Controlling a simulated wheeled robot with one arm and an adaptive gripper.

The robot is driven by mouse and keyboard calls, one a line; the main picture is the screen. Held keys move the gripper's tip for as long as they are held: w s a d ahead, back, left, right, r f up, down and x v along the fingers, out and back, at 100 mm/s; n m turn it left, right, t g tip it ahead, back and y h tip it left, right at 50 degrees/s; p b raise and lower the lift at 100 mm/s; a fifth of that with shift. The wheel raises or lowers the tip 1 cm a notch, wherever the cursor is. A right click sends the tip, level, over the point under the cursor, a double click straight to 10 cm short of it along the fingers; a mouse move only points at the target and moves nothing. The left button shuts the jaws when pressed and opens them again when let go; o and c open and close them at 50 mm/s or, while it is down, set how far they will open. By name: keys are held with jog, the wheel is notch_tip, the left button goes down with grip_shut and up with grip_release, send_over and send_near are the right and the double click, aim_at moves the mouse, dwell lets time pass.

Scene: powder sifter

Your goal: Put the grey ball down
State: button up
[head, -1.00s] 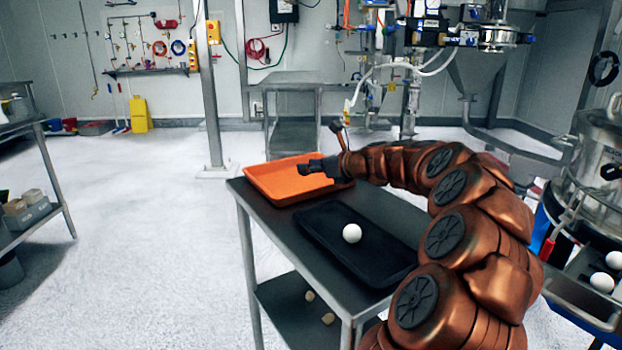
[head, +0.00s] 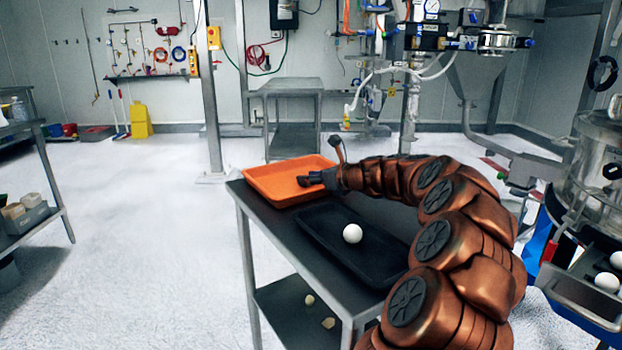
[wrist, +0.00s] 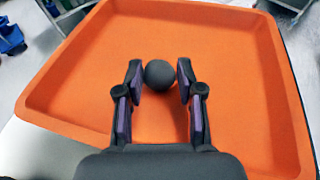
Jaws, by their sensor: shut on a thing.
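The grey ball (wrist: 160,75) is between the two fingertips of my gripper (wrist: 159,80) in the wrist view. My gripper is shut on it, over the inside of the orange tray (wrist: 75,75). In the head view my gripper (head: 308,181) is low over the right part of the orange tray (head: 264,182). The ball cannot be made out in the head view. I cannot tell whether the ball touches the tray floor.
A black tray (head: 335,222) with a white ball (head: 352,233) lies in front of the orange tray on the metal table (head: 258,215). Small pale pieces lie on the lower shelf. More white balls (head: 607,281) are at the right.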

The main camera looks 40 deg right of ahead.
jog(key=o, duration=0.9)
jog(key=shift+o, duration=0.2)
jog(key=shift+r, duration=0.1)
jog(key=p+v, duration=0.2)
jog(key=v, duration=1)
